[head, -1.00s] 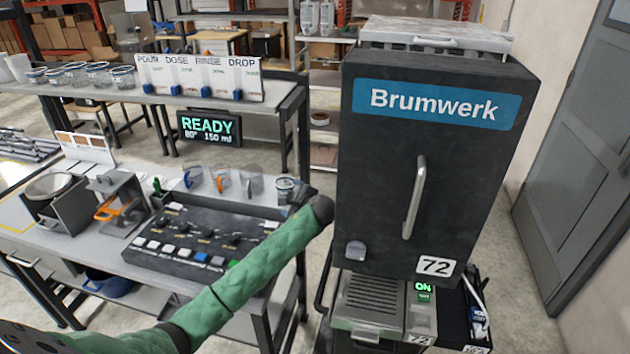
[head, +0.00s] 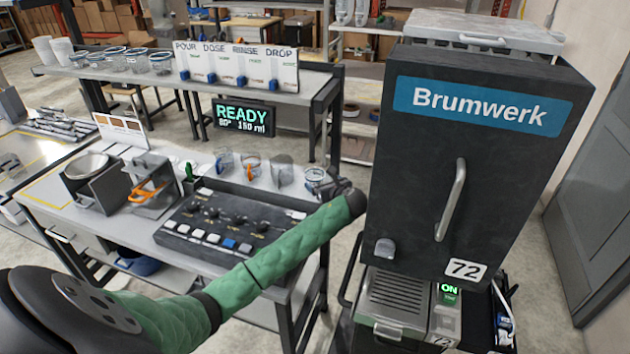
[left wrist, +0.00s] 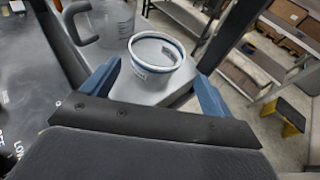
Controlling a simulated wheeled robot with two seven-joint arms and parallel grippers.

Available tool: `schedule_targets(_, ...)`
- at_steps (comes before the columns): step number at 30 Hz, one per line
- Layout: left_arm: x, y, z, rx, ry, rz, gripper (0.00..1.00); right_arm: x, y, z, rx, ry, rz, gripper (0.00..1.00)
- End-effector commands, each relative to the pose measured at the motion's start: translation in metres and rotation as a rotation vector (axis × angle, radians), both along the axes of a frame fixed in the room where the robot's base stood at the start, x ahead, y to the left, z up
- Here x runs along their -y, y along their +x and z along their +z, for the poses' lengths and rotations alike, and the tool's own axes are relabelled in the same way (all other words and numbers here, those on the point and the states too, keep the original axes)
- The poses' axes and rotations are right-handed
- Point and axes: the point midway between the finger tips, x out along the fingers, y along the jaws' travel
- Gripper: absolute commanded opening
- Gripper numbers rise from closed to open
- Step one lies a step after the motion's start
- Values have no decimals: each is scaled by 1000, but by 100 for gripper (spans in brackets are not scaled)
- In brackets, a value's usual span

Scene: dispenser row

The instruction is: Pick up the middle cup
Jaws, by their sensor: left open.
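Three clear cups stand in a row behind the dark control panel in the head view: one with a blue handle (head: 223,160), the middle one with an orange handle (head: 251,166), and one with a grey handle (head: 283,172). A clear jar with a blue rim (head: 315,179) stands at the row's right end. My left gripper (left wrist: 155,88) is open, with this jar (left wrist: 157,54) ahead between its fingers, apparently untouched. Part of the grey-handled cup (left wrist: 116,24) shows at the upper left there. In the head view the left gripper's fingers are mostly hidden behind its wrist.
The control panel (head: 228,228) lies in front of the cups, under my left arm. A shelf (head: 325,88) with jars and a READY display (head: 244,117) is behind. The tall Brumwerk cabinet (head: 470,150) stands close on the right. A metal stand (head: 150,184) is left of the panel.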

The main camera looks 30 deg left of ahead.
Motion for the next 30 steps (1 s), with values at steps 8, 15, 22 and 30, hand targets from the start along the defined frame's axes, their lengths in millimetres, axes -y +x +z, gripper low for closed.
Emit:
schedule_targets(8,-19,6,-2,-2,0,2,86,3,-17,15,-12,-2,0,0)
schedule_targets(15,-41,17,-12,-1,-1,1,86,2,-15,34,-9,-1,0,0)
schedule_targets(22,-49,22,-19,0,-1,0,86,1,-16,37,-10,0,-1,0)
schedule_targets(30,-49,22,-19,0,-1,0,67,1,-16,36,-10,0,-1,0)
